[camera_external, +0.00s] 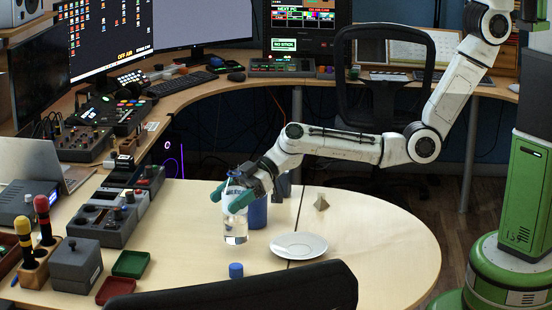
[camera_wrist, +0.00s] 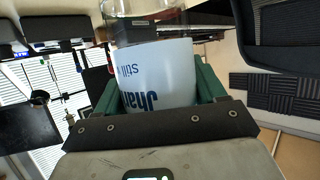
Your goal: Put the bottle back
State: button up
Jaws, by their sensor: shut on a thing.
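My gripper (camera_external: 229,198) is at the near left part of the pale table, its teal fingers closed around the upper part of a clear bottle (camera_external: 236,229). The bottle is upright with clear liquid low in it; I cannot tell whether its base touches the table. In the wrist view, a white surface with upside-down blue lettering, which I take as the bottle's label (camera_wrist: 158,78), sits between the green fingers (camera_wrist: 160,92). The fingers hide part of the bottle in the external view.
A blue cylinder (camera_external: 258,212) stands close behind the bottle. A white saucer (camera_external: 298,245) lies to the right, a blue cap (camera_external: 236,270) in front, and a small grey object (camera_external: 321,202) behind the saucer. Consoles (camera_external: 104,219) crowd the left. The table's right side (camera_external: 385,235) is clear.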

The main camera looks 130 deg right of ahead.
aim_at(226, 214)
jog(key=shift+w+f, duration=0.1)
jog(key=shift+f, duration=1.45)
jog(key=shift+f+b, duration=0.2)
jog(key=shift+b, duration=0.1)
jog(key=o, duration=1.3)
jog(key=shift+c, duration=0.2)
jog(key=shift+r, duration=0.1)
